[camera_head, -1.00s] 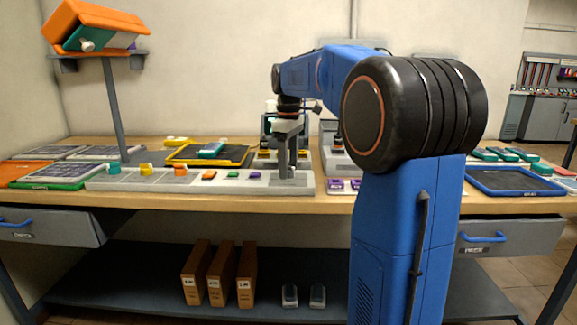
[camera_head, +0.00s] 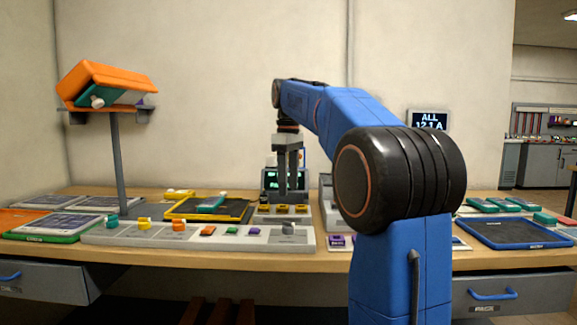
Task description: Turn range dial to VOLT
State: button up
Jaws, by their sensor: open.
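My gripper (camera_head: 291,198) points down above the workbench, with its two fingers apart and nothing between them. It is in front of a dark instrument (camera_head: 270,181) with a green-lit screen, which it partly hides. Below the fingertips, a grey knob (camera_head: 289,228) stands at the right end of a long pale control panel (camera_head: 200,240). The gripper appears clear of this knob. The panel also carries a teal knob (camera_head: 112,221), a yellow knob (camera_head: 144,224) and an orange knob (camera_head: 179,226). No VOLT marking is readable, and I cannot tell which knob is the range dial.
An orange case (camera_head: 110,80) sits tilted on a post-mounted shelf at the left. A yellow-rimmed tray (camera_head: 239,204) lies behind the panel. A blue-rimmed tray (camera_head: 512,231) is at the right. My arm hides part of the bench.

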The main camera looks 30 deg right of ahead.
jog(key=shift+r, duration=2.75)
jog(key=s+a+f+m+t, duration=0.1)
jog(key=s+a+f+m, duration=0.1)
jog(key=s+a+f, duration=0.5)
jog(key=s+a+f+m+t, duration=0.1)
jog(key=s+a+f, duration=0.3)
jog(key=s+f, duration=0.3)
jog(key=s+a+f+m+t, duration=0.1)
jog(key=s+a+f+m, duration=0.1)
jog(key=s+f, duration=0.6)
jog(key=s+a+f+m+t, duration=0.1)
jog(key=s+a+f, duration=0.2)
jog(key=s+f, duration=0.6)
notch_tip(320, 180, down, 3)
jog(key=shift+f+m+t, duration=0.15)
jog(key=shift+m+t, duration=0.25)
